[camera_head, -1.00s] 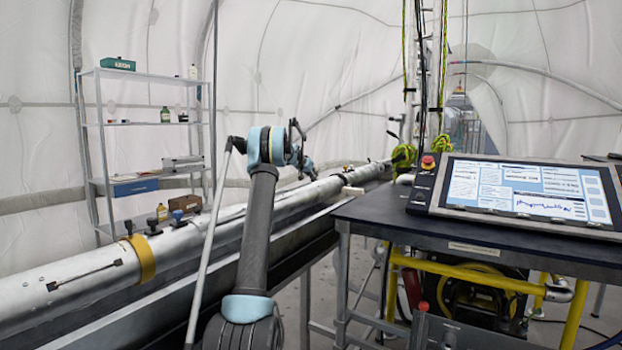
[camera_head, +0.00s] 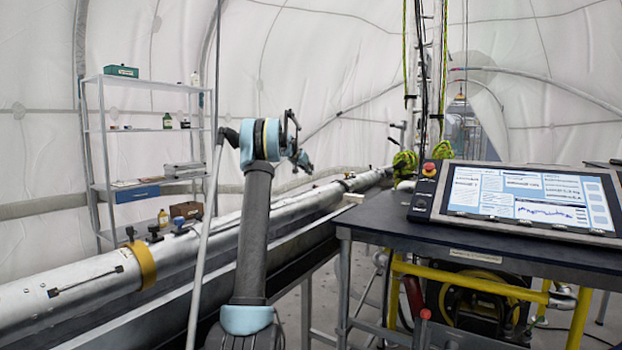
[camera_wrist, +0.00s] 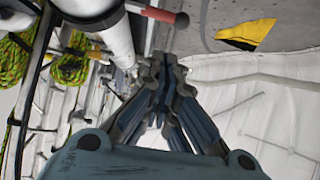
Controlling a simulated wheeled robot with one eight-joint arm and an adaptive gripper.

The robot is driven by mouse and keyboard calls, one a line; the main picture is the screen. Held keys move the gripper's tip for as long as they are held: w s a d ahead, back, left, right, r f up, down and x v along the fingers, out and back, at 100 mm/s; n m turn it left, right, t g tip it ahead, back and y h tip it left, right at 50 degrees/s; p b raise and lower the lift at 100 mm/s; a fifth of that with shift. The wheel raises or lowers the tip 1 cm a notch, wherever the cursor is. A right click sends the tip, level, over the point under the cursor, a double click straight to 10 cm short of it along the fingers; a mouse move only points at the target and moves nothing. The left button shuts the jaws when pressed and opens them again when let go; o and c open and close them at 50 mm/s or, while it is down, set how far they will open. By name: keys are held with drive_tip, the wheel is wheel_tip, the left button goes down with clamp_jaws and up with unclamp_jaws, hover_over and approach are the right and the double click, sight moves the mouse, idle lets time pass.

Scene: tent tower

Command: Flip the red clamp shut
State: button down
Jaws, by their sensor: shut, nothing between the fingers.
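I cannot make out the red clamp for certain on the pipe there.
A dark table (camera_head: 375,222) with a tilted screen (camera_head: 530,200) stands on the right. A metal shelf (camera_head: 145,130) stands behind the pipe at left. A yellow band (camera_head: 141,266) circles the pipe. Green rope (camera_wrist: 72,65) hangs at left in the wrist view.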

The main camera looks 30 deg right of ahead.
drive_tip(key=v, duration=0.4)
idle(0.6)
